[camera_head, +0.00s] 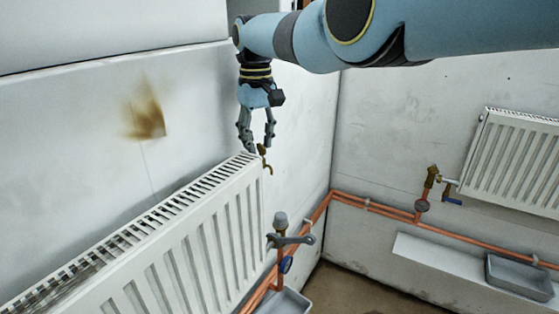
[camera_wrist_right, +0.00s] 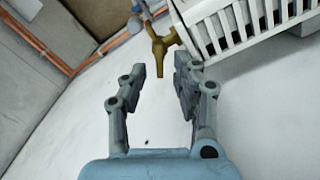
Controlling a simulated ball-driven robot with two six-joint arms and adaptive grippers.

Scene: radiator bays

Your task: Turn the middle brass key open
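A small brass key (camera_head: 264,158) sits at the top right corner of the near white radiator (camera_head: 225,215). In the right wrist view the brass key (camera_wrist_right: 161,42) shows just beyond my fingertips, with the white radiator (camera_wrist_right: 235,22) to its right. My right gripper (camera_head: 257,147) points down above the radiator's end, close to the key. In the right wrist view my right gripper (camera_wrist_right: 167,68) is open, with nothing visible between its fingers. Whether a finger touches the key cannot be told. My left gripper is not in view.
A grey-capped valve (camera_head: 281,222) with a spanner-like tool (camera_head: 291,240) stands beside the radiator on copper pipes (camera_head: 318,212). A second radiator (camera_head: 515,163) with a brass valve (camera_head: 430,180) hangs at right. A grey tray (camera_head: 520,277) lies below it.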

